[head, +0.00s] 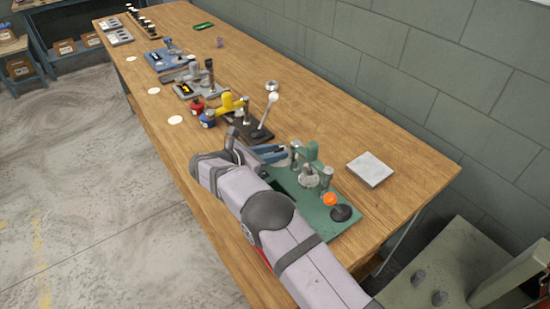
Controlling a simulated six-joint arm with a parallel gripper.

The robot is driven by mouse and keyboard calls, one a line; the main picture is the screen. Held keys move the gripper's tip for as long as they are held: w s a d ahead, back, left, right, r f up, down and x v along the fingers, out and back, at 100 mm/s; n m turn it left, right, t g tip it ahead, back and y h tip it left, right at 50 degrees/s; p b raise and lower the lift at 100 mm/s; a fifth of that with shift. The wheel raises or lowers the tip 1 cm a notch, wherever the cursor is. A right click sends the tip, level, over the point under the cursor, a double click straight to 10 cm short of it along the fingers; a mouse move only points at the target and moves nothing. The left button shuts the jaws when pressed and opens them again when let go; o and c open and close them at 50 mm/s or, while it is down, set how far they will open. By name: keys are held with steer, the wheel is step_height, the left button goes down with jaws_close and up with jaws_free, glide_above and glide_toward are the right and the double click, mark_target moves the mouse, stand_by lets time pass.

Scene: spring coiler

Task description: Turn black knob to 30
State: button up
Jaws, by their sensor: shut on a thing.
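A green machine (325,203) stands on the near part of the bench, on a flat green base. A round black knob (341,213) sits at its near right corner, close to an orange ball (330,199). No scale or number can be read. My arm comes in from the bottom right across the machine's left side and hides part of it. My gripper (250,160) is at the far left end of the machine, clear of this black knob. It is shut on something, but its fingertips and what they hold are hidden.
A grey square plate (370,170) lies right of the machine. A device with a white-knobbed lever (269,112) and a yellow part (231,102) stands just beyond the gripper. A wall borders the bench on the right.

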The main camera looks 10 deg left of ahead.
steer(key=shift+m+g+h+b, duration=0.3)
steer(key=shift+m+h+b, duration=0.2)
steer(key=shift+b, duration=0.45)
steer(key=o, duration=1)
steer(key=shift+a, duration=0.1)
steer(key=shift+b+v, duration=0.75)
steer(key=shift+v, duration=2.85)
steer(key=shift+r, duration=0.1)
